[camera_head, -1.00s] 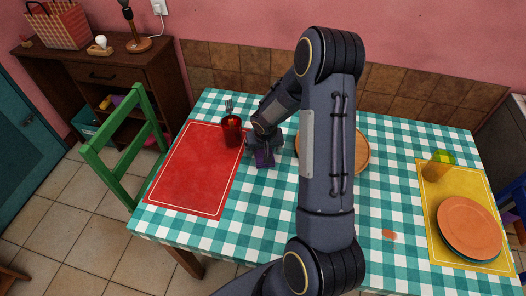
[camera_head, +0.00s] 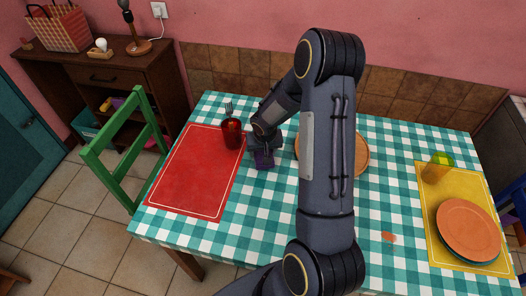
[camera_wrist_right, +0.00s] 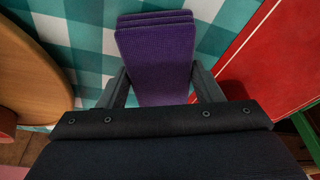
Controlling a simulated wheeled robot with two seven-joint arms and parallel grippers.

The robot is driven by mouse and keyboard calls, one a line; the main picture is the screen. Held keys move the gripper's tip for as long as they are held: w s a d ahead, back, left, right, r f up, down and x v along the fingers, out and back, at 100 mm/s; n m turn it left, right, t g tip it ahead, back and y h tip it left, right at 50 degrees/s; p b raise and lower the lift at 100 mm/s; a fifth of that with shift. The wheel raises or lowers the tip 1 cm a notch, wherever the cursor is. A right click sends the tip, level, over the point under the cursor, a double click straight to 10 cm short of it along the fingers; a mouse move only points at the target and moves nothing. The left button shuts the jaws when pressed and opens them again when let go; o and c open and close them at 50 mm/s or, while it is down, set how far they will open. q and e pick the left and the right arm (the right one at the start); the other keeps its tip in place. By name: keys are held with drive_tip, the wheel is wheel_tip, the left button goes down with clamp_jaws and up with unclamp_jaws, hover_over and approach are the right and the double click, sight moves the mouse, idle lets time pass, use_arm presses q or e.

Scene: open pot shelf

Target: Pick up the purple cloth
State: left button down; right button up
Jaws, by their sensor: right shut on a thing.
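I cannot tell whether the cloth is clear of the table. My left gripper is not in view.
A dark red cup (camera_head: 232,133) with a fork stands close to the left of the gripper, by the red placemat (camera_head: 190,180). A round wooden board (camera_head: 361,155) lies partly behind my arm.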

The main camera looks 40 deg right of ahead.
sight(263, 152)
wheel_tip(263, 152, up, 3)
drive_tip(key=shift+r+p, duration=0.15)
drive_tip(key=shift+p, duration=0.8)
drive_tip(key=s+a+r, duration=0.1)
drive_tip(key=a+r, duration=0.1)
drive_tip(key=r, duration=0.1)
drive_tip(key=s+a+r, duration=0.1)
drive_tip(key=a+r, duration=0.1)
drive_tip(key=shift+s, duration=0.35)
drive_tip(key=s+a+r+b, duration=0.2)
drive_tip(key=s+a+r, duration=0.2)
drive_tip(key=s+a, duration=0.2)
drive_tip(key=shift+a+b, duration=0.3)
drive_tip(key=shift+a, duration=0.25)
